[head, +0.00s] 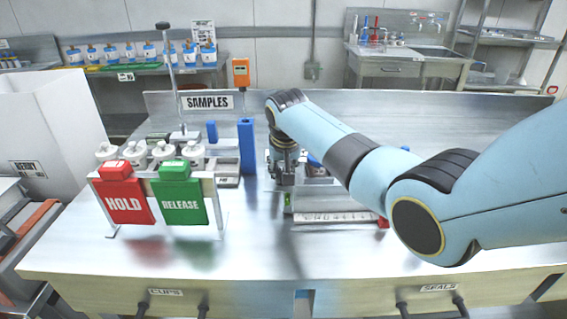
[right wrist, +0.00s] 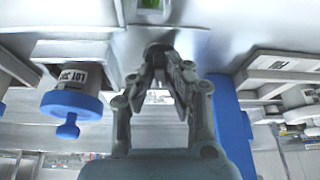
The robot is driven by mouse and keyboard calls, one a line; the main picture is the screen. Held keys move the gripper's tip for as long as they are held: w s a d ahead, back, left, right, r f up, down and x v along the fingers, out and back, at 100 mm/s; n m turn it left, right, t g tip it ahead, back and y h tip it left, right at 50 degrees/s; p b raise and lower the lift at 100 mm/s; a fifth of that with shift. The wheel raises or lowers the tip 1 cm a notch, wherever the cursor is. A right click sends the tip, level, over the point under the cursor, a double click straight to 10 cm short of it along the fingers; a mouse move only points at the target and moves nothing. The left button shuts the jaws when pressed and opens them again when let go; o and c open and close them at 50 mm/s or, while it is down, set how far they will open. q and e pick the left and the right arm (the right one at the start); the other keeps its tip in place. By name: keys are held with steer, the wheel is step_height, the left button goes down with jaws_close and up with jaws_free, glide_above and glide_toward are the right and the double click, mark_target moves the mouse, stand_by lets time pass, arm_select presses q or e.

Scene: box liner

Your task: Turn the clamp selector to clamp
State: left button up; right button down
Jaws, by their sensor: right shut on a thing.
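My right gripper (head: 284,172) points down at the bench, right of the blue upright block (head: 246,146). In the right wrist view the fingers (right wrist: 162,68) close in around a small dark rounded knob (right wrist: 156,50), which I take to be the clamp selector. The fingers hide most of it, so its setting and any marks cannot be read. In the head view the gripper itself covers the knob. A small green patch (right wrist: 150,4) lies just beyond the fingertips. My left gripper is not in view.
Red HOLD (head: 124,201) and green RELEASE (head: 180,203) plates hang on a stand at the left. A SAMPLES sign (head: 208,102) stands at the back. A blue-capped part (right wrist: 72,105) is beside the gripper in the wrist view. The bench front is clear.

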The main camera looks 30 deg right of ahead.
steer(key=m, duration=0.2)
steer(key=shift+a+m+g+h, duration=0.15)
steer(key=shift+m+g+h, duration=0.25)
steer(key=shift+w+f+m+g+h, duration=0.15)
steer(key=shift+m+g+h, duration=0.15)
steer(key=shift+m, duration=0.9)
steer(key=shift+m+g+b, duration=0.4)
steer(key=shift+m+b, duration=0.05)
steer(key=shift+m, duration=0.55)
steer(key=shift+h, duration=0.3)
steer(key=c, duration=1.4)
jaws_free()
steer(key=shift+o, duration=0.2)
steer(key=v, duration=1.2)
